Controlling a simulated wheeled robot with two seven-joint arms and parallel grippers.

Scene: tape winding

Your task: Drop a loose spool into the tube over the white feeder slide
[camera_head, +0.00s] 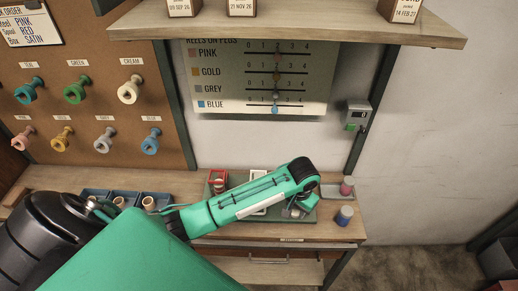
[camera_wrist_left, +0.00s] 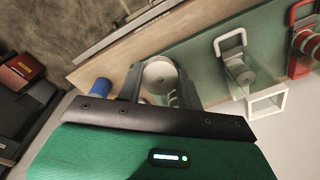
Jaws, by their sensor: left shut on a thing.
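My left gripper (camera_head: 301,206) reaches over the right part of the green work board. In the left wrist view its two grey fingers (camera_wrist_left: 158,92) are shut on a pale spool (camera_wrist_left: 158,73), whose round end faces the camera. The white feeder slide (camera_wrist_left: 239,72) stands to the right of the fingers in that view, with a white square frame (camera_wrist_left: 268,101) beside it. In the head view my arm partly covers the white slide (camera_head: 262,205). I cannot make out the tube clearly. My right gripper is not in view.
A blue-ended spool (camera_head: 345,215) stands near the table's right edge, and a pink spool (camera_head: 346,187) is in a grey tray behind it. A red feeder (camera_head: 217,181) stands left of the white one. Blue bins (camera_head: 127,197) hold spools. Pegs with coloured reels line the board behind.

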